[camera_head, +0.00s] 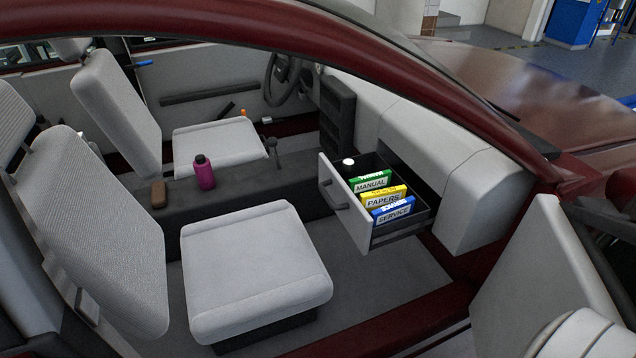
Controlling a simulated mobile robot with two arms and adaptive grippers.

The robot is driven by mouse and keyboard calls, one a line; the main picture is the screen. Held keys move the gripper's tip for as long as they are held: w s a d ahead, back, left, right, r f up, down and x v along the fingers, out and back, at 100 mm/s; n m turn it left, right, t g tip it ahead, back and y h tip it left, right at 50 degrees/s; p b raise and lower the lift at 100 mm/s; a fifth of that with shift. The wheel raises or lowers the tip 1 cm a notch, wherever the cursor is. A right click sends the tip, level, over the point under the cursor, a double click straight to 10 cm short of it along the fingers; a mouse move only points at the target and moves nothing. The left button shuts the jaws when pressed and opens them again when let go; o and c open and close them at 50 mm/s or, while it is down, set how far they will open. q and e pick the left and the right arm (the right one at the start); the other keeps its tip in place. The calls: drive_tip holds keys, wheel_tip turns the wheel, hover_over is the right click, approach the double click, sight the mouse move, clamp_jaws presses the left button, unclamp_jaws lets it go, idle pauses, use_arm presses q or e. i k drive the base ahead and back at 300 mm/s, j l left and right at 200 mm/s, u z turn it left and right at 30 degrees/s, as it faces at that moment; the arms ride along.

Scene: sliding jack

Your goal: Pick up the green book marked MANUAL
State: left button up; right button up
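The green book marked MANUAL (371,182) stands upright in the open glove-box drawer (345,205) of a red car. It is the farthest of three labelled books, behind the yellow PAPERS book (382,199) and the blue SERVICE book (394,212). Only its upper part shows; its lower part is hidden behind the other books and the drawer wall. Neither of my grippers shows in the head view.
A small white-topped item (347,162) is in the drawer behind the books. A pink bottle (204,173) and a brown item (158,194) stand on the centre console. The passenger seat (256,268) is empty. The red windshield pillar (440,85) crosses the view above the drawer.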

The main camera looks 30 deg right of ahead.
sight(380, 180)
drive_tip(key=z, duration=1.35)
